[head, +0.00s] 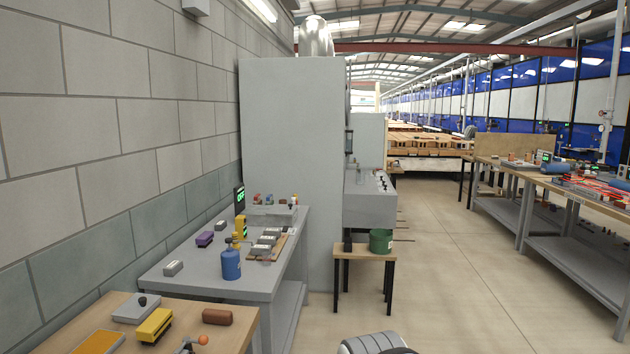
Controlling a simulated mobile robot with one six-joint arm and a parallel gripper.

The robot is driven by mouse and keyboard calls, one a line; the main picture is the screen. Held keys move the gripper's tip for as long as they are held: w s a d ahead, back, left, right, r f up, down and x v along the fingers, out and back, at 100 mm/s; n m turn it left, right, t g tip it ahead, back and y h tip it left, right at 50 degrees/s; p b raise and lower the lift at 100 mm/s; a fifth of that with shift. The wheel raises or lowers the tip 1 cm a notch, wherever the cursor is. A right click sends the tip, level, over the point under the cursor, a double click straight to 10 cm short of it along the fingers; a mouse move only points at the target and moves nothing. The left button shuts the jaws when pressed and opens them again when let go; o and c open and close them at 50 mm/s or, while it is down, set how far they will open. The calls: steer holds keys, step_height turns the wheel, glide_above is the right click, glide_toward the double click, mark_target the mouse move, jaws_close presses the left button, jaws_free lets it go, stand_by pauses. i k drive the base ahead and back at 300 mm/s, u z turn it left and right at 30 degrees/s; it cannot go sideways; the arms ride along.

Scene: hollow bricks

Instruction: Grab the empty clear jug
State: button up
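I cannot make out a clear jug for certain in the head view. A blue bottle (231,264) stands upright near the front edge of the grey table (205,284). Just right of it, by the small grey blocks, is a faint see-through shape, too small to tell what it is. A rounded grey-white part at the bottom edge looks like my own arm. My gripper's fingers do not show.
A wooden bench (215,338) at the front left holds a yellow block (155,325) and a brown roll (217,316). A green bucket (381,241) stands on a small table (362,253). Long benches line the right. The floor (455,290) between is clear.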

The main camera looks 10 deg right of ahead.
mark_target(360, 175)
steer(key=z, duration=0.8)
steer(key=k, duration=1.25)
steer(key=z, duration=1.05)
steer(key=i, duration=2.6)
steer(key=u, duration=0.25)
steer(key=i, duration=3.5)
steer(key=u, duration=0.3)
steer(key=i, duration=1.65)
steer(key=u, duration=0.55)
steer(key=i, duration=1.55)
steer(key=u, duration=0.45)
